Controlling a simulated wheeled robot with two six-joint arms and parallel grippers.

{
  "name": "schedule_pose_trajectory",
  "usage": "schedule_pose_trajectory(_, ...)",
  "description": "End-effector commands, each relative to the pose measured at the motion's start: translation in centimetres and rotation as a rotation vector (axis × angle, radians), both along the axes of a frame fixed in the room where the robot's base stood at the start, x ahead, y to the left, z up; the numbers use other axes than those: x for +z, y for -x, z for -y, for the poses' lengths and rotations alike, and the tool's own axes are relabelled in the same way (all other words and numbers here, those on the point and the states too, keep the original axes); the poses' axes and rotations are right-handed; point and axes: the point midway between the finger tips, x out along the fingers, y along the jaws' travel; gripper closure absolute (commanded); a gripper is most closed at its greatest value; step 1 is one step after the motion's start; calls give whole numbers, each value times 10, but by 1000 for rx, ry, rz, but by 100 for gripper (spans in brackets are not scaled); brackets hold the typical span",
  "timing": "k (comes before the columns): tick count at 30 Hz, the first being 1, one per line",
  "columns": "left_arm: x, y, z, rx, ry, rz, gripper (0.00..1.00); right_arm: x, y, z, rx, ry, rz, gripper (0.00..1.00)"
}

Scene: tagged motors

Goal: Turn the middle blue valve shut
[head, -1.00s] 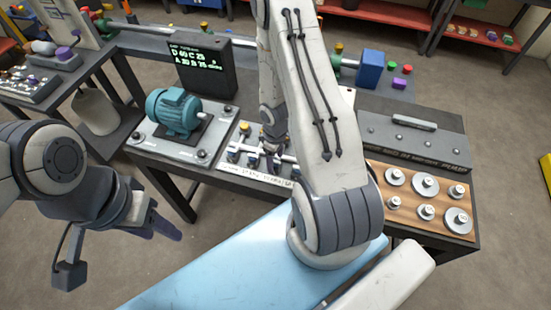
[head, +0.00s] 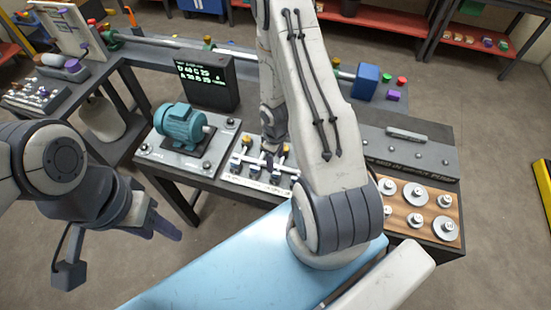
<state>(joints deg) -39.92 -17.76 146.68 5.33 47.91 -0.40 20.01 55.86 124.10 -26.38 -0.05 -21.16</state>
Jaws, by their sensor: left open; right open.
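The valve panel (head: 236,180) is a pale plate with pipes and several small valves, on the bench between the motor and the wooden weight board. A yellow-topped valve (head: 247,141) shows at its back, and blue-and-white valves (head: 236,160) stand along its front row. My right gripper (head: 269,160) points down over the middle of this row, open. It and my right arm hide the middle valve, so its handle position and any contact cannot be told. My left gripper (head: 165,225) is open and empty at the left, over the floor and away from the bench.
A teal motor (head: 183,124) sits on a plate left of the valves. A black display (head: 206,80) stands behind. The wooden board (head: 402,215) with several round weights lies right, below a grey box (head: 410,145). A blue block (head: 366,82) stands at the back.

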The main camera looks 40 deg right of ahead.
Motion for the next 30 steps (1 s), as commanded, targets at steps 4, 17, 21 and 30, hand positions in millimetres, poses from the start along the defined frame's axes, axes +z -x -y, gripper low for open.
schedule_pose_trajectory(4,25,0,0,2,0,0,50,25,0,0,0,0,0,31)
schedule_pose_trajectory(17,29,0,0,4,0,0,50,29,0,0,2,0,0,31)
schedule_pose_trajectory(21,29,0,0,3,0,0,50,29,0,0,1,0,0,31)
schedule_pose_trajectory(30,10,0,0,4,0,0,50,42,-14,-18,18,29,11,31)
